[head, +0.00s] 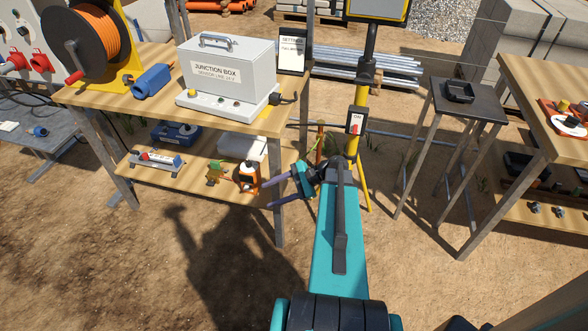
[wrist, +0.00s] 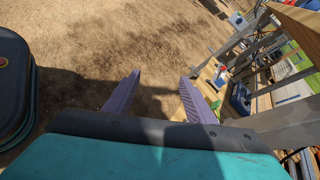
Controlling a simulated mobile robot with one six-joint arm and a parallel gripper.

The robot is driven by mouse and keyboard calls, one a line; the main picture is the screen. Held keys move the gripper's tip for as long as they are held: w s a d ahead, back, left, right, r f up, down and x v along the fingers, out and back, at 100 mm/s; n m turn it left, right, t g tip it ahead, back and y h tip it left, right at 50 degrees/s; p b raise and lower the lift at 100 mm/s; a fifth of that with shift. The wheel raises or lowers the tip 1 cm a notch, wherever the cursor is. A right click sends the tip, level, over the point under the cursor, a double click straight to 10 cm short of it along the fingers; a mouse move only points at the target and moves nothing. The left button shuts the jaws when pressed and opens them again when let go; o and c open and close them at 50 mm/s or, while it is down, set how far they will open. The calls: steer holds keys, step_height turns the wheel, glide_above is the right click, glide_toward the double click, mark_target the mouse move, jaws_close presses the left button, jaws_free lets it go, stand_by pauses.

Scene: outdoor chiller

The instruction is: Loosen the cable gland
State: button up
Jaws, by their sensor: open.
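A grey junction box (head: 222,82), labelled "JUNCTION BOX", stands on the wooden workbench (head: 150,118) in the head view. A small dark fitting with a bit of yellow (head: 275,98) sticks out of its lower right side; it looks like the cable gland, but it is too small to make out in detail. My gripper (head: 271,191) is open and empty, with its purple fingers pointing left. It is in front of and below the bench top, well apart from the box. In the wrist view my gripper (wrist: 160,77) has only bare ground between its fingers. The junction box is not clearly visible there.
A blue tool (head: 153,81) and an orange cable reel (head: 88,38) stand left of the box. The lower shelf holds an orange-and-white bottle (head: 249,177) and other items. A yellow post (head: 358,120) rises beyond my arm. A small stool (head: 468,99) stands right.

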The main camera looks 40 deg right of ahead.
steer(key=s+a+f+n+g+h, duration=0.1)
steer(key=s+a+f+n+g, duration=0.25)
steer(key=a+f, duration=0.55)
steer(key=s+a+f+n+g+h, duration=0.1)
steer(key=s+a+f+n+g, duration=0.35)
steer(key=a, duration=0.65)
steer(key=s+a+f+n+g+h, duration=0.2)
steer(key=s+a+f+n+h, duration=0.1)
steer(key=s+f+n, duration=0.3)
steer(key=s+a+f+n+g+h, duration=0.3)
steer(key=s+f+n, duration=0.3)
steer(key=s, duration=0.2)
steer(key=shift+s+a+n+h, duration=0.3)
steer(key=shift+s+a+h, duration=0.1)
steer(key=shift+a+h, duration=0.35)
steer(key=shift+d, duration=0.1)
